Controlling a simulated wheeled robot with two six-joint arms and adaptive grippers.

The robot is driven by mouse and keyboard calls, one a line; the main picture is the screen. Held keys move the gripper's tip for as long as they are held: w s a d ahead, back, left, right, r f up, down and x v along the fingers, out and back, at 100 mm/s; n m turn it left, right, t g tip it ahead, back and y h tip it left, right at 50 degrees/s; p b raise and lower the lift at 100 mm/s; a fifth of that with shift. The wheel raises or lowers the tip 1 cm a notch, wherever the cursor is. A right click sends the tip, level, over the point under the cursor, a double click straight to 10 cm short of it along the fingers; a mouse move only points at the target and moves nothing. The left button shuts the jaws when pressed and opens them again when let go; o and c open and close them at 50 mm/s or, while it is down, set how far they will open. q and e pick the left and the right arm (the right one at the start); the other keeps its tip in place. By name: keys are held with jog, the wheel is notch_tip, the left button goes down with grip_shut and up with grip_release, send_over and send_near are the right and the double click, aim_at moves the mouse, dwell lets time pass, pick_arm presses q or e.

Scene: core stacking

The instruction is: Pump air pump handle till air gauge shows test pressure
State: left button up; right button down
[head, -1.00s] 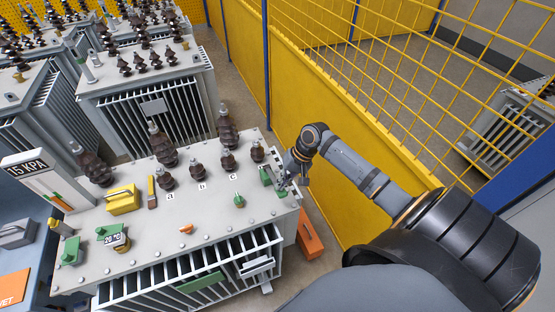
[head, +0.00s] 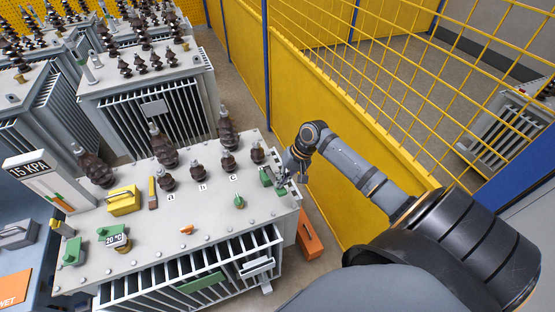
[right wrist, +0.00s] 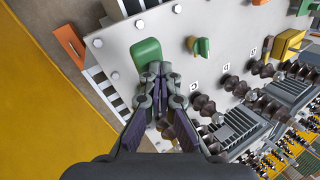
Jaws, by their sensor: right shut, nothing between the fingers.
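A grey transformer (head: 150,250) fills the lower left of the head view. A sign reading 15 KPA (head: 28,168) stands at its left end; I cannot make out a gauge needle. My right gripper (head: 283,186) is shut and empty over the right end of the transformer top, close to a green block (head: 266,176). In the right wrist view the shut fingertips (right wrist: 160,72) are just beside the green block (right wrist: 147,52); I cannot tell whether they touch. I cannot clearly identify a pump handle. My left gripper is not in view.
Dark bushings (head: 163,150), a yellow box (head: 123,199) and a 20 °C dial (head: 116,241) stand on the transformer top. An orange box (head: 310,238) is beside its right side. A yellow fence (head: 350,165) runs close behind my right arm.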

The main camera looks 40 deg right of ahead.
jog(key=shift+w+d+r+p, duration=0.25)
jog(key=shift+w+r+p, duration=0.45)
jog(key=shift+w+r, duration=0.4)
jog(key=shift+w+d+r+p, duration=0.2)
jog(key=shift+w+r+p, duration=0.55)
jog(key=shift+r, duration=0.65)
jog(key=w+r, duration=0.1)
jog(key=r, duration=0.1)
jog(key=w+r, duration=0.2)
jog(key=shift+d, duration=0.4)
jog(key=shift+s, duration=0.1)
